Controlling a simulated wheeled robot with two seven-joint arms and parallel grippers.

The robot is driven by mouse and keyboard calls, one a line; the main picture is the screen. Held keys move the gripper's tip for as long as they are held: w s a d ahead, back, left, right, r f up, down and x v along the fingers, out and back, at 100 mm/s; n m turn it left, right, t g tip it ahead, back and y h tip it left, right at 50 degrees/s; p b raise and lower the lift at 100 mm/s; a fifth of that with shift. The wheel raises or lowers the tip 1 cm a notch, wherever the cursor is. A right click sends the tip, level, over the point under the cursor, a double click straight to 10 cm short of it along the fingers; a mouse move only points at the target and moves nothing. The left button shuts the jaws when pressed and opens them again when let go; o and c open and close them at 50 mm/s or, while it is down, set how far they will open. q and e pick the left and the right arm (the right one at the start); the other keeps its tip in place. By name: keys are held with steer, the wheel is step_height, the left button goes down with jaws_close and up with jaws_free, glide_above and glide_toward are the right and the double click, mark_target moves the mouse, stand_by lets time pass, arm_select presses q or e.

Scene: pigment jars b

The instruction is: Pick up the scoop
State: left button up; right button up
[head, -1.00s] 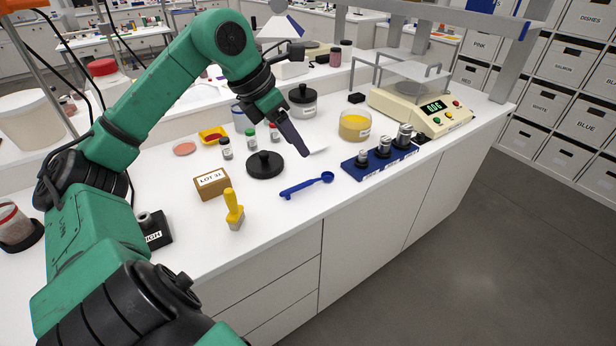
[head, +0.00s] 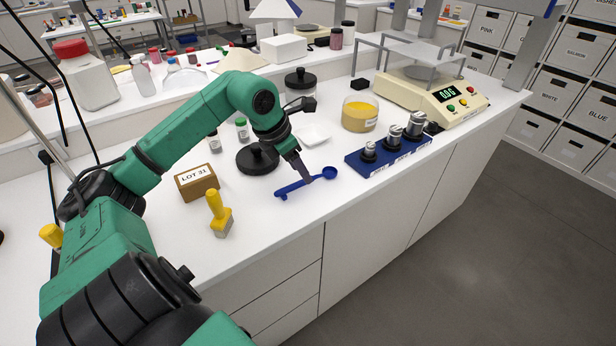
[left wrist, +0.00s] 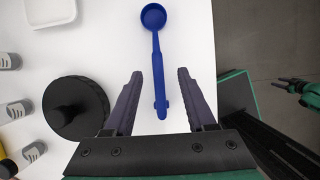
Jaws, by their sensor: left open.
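The blue scoop (head: 292,187) lies flat on the white bench near its front edge, its round bowl (head: 330,173) toward the right. My left gripper (head: 304,179) is just above the scoop's handle in the head view. In the left wrist view the gripper (left wrist: 158,88) is open, with the scoop's handle (left wrist: 158,78) running between its two fingers and the bowl (left wrist: 153,16) beyond the fingertips. No contact with the handle shows.
A black-knobbed lid (head: 257,160) sits just left of the scoop. A LOT 31 box (head: 197,183) and a yellow-handled brush (head: 219,213) are further left. A blue weight block (head: 390,152), a yellow-powder jar (head: 360,114) and a balance (head: 432,100) stand to the right.

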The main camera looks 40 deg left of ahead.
arm_select(q)
steer(key=p+x, duration=0.1)
steer(key=x, duration=0.3)
steer(key=shift+w+a+p, duration=0.1)
steer(key=shift+w+p, duration=0.1)
steer(key=shift+p, duration=0.1)
steer(key=shift+f, duration=0.25)
steer(key=c, duration=0.8)
jaws_close()
steer(key=shift+w+r, duration=0.1)
steer(key=shift+r, duration=0.5)
step_height(320, 180, up, 8)
steer(key=shift+a+f, duration=0.1)
step_height(320, 180, up, 11)
steer(key=p, duration=0.2)
steer(key=shift+p, duration=0.3)
